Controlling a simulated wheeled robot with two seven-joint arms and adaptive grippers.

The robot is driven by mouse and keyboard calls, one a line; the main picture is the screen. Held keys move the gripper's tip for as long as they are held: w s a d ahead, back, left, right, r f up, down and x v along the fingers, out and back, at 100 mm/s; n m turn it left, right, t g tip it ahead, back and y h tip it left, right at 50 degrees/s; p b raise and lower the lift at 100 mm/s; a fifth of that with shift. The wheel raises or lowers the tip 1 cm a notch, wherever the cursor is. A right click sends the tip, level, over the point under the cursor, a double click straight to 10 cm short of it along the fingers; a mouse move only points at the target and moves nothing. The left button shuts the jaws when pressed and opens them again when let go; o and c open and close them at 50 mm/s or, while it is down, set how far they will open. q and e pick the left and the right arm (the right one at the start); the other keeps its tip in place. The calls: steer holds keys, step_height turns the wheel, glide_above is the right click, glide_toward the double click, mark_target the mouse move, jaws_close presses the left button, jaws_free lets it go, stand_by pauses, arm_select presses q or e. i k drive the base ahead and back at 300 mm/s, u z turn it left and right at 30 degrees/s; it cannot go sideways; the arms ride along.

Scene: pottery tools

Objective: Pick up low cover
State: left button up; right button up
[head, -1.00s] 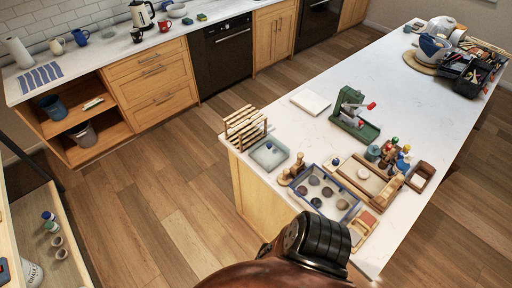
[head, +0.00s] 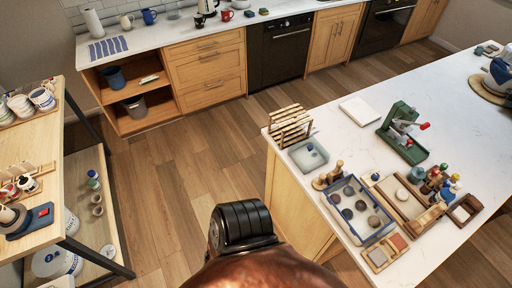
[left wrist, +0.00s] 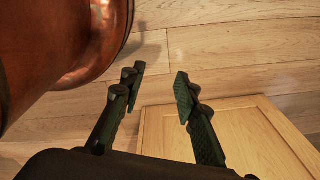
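I cannot tell which thing is the low cover; nothing in these views is clearly it. My left gripper (left wrist: 160,84) shows in the left wrist view, with its two dark fingers apart and nothing between them. It is above the wooden floor (left wrist: 220,50) and a pale wooden panel (left wrist: 240,135). Neither gripper's fingers show in the head view. My right gripper is out of view.
The white island (head: 455,110) at right holds a blue-rimmed tray (head: 340,222), a wooden rack (head: 290,125), a pale bin (head: 305,155) and a green press (head: 400,140). A shelf unit (head: 55,205) with pottery stands at left. The floor (head: 165,185) between is clear.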

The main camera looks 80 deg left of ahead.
mark_target(308, 154)
steer(key=u, duration=2.05)
steer(key=i, duration=0.65)
steer(key=u, duration=0.25)
